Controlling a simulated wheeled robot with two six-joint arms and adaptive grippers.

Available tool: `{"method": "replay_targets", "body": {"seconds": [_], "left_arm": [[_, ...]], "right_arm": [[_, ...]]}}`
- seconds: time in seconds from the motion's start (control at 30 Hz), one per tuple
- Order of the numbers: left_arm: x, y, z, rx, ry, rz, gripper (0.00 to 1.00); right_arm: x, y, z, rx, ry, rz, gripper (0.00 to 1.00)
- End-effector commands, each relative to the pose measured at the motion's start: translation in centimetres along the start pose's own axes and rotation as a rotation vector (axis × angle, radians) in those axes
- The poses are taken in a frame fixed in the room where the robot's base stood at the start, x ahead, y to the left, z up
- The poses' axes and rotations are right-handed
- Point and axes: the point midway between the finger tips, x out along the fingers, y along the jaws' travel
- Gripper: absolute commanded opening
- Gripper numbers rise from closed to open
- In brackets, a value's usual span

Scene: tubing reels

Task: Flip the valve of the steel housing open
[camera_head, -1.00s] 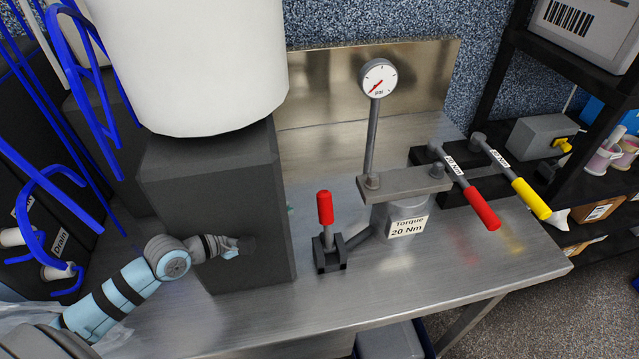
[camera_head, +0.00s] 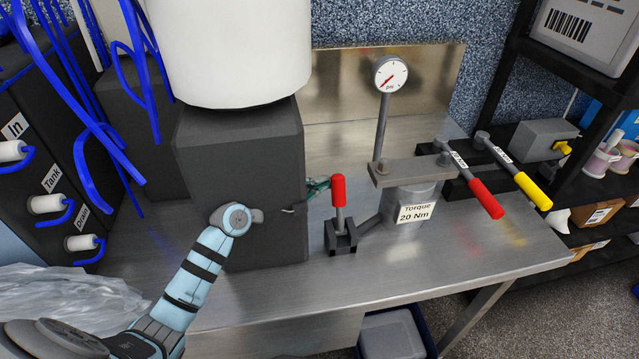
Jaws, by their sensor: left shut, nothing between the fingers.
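The steel housing (camera_head: 425,194) is a grey cylinder labelled "Torque 20 Nm", under a flat metal plate. A pipe runs from its lower left to a dark valve block (camera_head: 341,240). The valve lever with a red grip (camera_head: 339,190) stands upright on that block. My left arm reaches to the front of a dark grey box, which hides most of the hand. The greenish tip of my left gripper (camera_head: 318,186) shows past the box's right side, just left of the red grip. It is shut and empty; I cannot tell whether it touches the lever. My right gripper is out of view.
The dark box (camera_head: 235,155) carries a large white drum (camera_head: 235,50). A gauge (camera_head: 390,74) rises behind the housing. Wrenches with red (camera_head: 485,199) and yellow (camera_head: 533,190) grips lie to the right. The bench front (camera_head: 440,255) is clear. Blue tubing hangs at left.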

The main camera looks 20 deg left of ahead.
Motion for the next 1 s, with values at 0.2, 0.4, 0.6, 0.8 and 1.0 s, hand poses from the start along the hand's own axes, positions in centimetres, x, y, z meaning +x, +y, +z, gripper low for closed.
{"method": "replay_targets", "body": {"seconds": [0.2,0.4,0.6,0.8,1.0], "left_arm": [[0.0,0.0,0.1,0.001,-0.001,0.001,0.0],[-0.1,0.1,0.3,0.02,-0.001,0.014,0.0],[-0.4,0.1,0.6,0.046,0.0,0.031,0.0],[-0.6,0.2,0.9,0.069,0.0,0.048,0.0],[-0.8,0.2,1.3,0.099,-0.001,0.068,0.0]], "right_arm": [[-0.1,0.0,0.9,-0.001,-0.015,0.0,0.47],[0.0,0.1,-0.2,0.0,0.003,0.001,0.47],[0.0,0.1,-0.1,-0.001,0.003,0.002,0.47],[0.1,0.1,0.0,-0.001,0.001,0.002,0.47],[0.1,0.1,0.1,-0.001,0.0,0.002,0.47]]}}
